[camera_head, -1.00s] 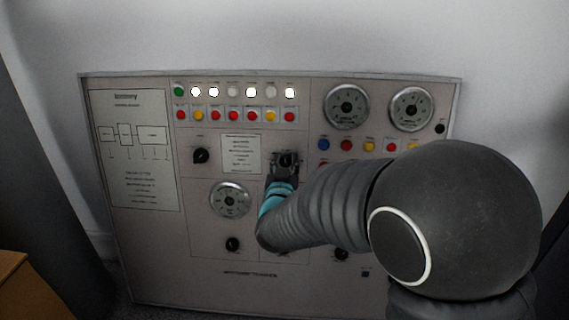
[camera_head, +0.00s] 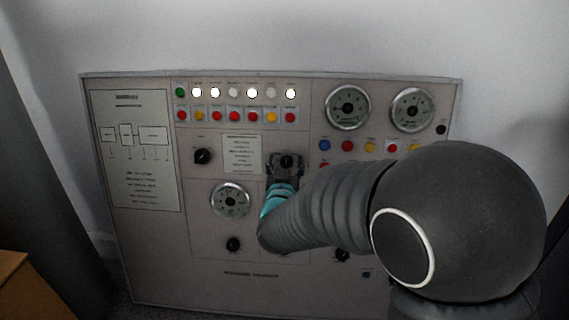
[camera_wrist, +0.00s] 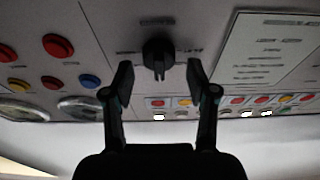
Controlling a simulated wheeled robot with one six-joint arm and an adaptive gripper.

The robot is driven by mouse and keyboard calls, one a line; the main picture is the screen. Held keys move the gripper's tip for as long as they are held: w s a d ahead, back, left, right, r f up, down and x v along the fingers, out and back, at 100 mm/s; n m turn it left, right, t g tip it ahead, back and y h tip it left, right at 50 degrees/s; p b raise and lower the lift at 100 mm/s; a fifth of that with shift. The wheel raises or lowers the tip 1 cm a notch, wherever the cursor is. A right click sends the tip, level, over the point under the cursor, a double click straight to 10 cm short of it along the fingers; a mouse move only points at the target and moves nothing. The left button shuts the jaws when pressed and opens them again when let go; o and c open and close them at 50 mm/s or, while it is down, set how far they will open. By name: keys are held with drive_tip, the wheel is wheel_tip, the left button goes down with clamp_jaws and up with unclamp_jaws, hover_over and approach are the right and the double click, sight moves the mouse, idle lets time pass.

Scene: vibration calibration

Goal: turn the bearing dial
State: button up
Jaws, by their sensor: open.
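A black dial knob (camera_head: 286,161) sits on the upright control panel, right of the small white notice. Its label is too small to read, so I cannot confirm that it is the bearing dial. My gripper (camera_head: 286,165) is in front of this knob. In the wrist view the same knob (camera_wrist: 158,53) shows between and just beyond the two spread fingertips of my gripper (camera_wrist: 160,76). The fingers are open, one on each side, with visible gaps to the knob. The wrist view shows the panel upside down.
Another black knob (camera_head: 202,156) is left of the notice (camera_head: 241,154), and a round gauge (camera_head: 231,201) is below it. Rows of coloured buttons (camera_head: 233,115) and lamps run above. Two gauges (camera_head: 348,107) are at upper right. My arm hides the panel's lower right.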

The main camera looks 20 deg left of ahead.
drive_tip(key=v, duration=1.2)
